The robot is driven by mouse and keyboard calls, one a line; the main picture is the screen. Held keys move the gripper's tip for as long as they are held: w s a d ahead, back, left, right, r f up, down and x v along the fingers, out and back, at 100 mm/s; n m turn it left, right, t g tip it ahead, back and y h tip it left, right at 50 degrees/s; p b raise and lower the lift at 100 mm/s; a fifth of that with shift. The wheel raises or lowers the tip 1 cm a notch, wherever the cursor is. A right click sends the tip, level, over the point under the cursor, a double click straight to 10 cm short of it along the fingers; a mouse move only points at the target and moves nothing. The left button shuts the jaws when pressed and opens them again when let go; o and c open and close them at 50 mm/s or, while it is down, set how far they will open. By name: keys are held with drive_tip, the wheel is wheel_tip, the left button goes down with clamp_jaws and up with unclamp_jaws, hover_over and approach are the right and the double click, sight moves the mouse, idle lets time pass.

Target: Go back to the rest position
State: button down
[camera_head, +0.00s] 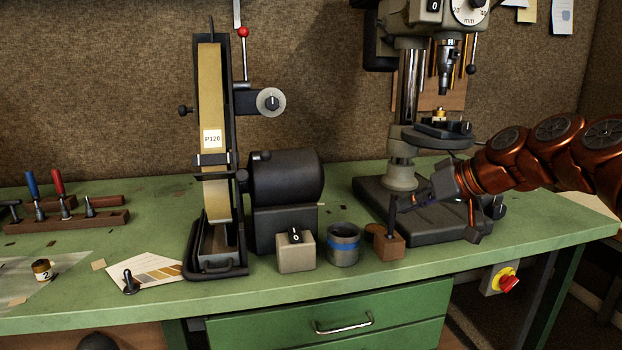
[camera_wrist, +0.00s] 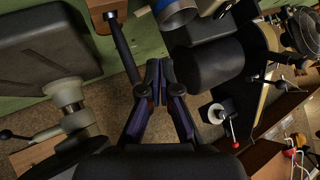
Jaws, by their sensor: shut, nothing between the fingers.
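My gripper (camera_head: 408,201) is at the end of the copper-coloured arm, which reaches in from the right in the head view. It hangs over the bench in front of the drill press. In the wrist view my gripper (camera_wrist: 158,70) has its fingers together with nothing between them. A dark rod-like tool (camera_head: 391,222) stands upright in a small wooden block (camera_head: 391,248), close to the fingertips. In the wrist view the tool (camera_wrist: 122,48) is beside the fingers and looks apart from them.
A cup with a blue band (camera_head: 343,245) and a switch box (camera_head: 296,253) stand left of the block. The belt sander (camera_head: 212,130) is further left. The drill press (camera_head: 405,150) stands close behind my gripper. The bench's front right (camera_head: 520,235) is clear.

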drive_tip(key=s+a+f+g+h, duration=0.1)
drive_tip(key=s+a+f+g, duration=0.1)
drive_tip(key=s+a+f, duration=0.35)
drive_tip(key=s+a+f+g+h, duration=0.25)
drive_tip(key=s+f, duration=0.35)
drive_tip(key=s, duration=0.4)
drive_tip(key=s+d+f+m+g+h, duration=0.2)
drive_tip(key=s+d+f+g, duration=0.15)
drive_tip(key=s+f, duration=0.6)
drive_tip(key=s+d+f+m+g+h, duration=0.2)
drive_tip(key=s+d+f, duration=0.25)
drive_tip(key=s, duration=0.95)
wheel_tip(320, 180, up, 20)
drive_tip(key=t+p, duration=0.1)
drive_tip(key=p, duration=1.8)
drive_tip(key=shift+a+r, duration=0.15)
drive_tip(key=shift+a, duration=0.3)
